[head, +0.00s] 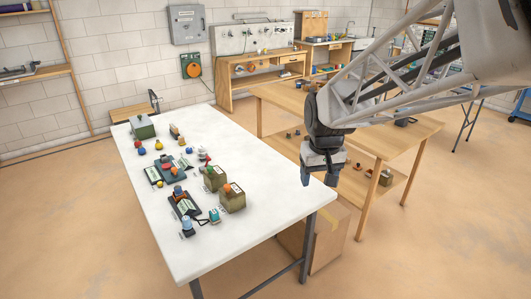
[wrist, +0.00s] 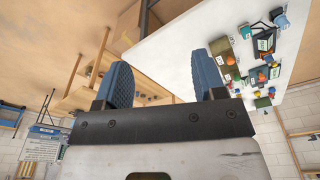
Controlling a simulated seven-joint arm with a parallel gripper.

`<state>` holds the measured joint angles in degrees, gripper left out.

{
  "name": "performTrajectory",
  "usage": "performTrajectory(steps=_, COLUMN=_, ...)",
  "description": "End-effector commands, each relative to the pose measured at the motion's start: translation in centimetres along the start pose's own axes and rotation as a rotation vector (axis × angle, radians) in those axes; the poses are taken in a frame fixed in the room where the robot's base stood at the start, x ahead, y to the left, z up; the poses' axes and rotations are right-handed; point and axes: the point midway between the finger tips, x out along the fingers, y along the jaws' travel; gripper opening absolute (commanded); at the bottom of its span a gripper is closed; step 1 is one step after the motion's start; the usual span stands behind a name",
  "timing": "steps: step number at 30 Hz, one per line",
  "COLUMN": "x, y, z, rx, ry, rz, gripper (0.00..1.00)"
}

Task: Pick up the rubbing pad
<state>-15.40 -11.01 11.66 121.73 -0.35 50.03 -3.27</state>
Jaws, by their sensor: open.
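My gripper (head: 318,176) is open and empty, held above and beside the right edge of the white table (head: 262,238). Its two blue fingers also show apart in the wrist view (wrist: 162,70). I cannot tell for certain which small object is the rubbing pad. Candidates lie on the table's left half, well left of my gripper: dark trays (head: 184,206) with small pieces, a teal block (head: 214,215) with a dark cord, and a blue-topped piece (head: 188,227) near the front. In the wrist view these objects sit at the upper right, away from the fingers.
Two olive boxes (head: 232,199) with coloured tops stand between the trays and my gripper. A green box (head: 143,128) stands at the table's far end. The table's right and front parts are bare. A wooden table (head: 400,140) stands behind my arm, a cardboard box (head: 330,240) below.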

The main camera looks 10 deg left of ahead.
Motion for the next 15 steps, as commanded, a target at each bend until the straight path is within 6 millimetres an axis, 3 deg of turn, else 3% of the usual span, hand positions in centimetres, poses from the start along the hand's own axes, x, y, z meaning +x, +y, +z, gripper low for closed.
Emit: performTrajectory(steps=15, x=8.1, y=-8.4, z=-11.4, rx=-0.164, ry=-0.048, rz=-0.020, gripper=0.64)
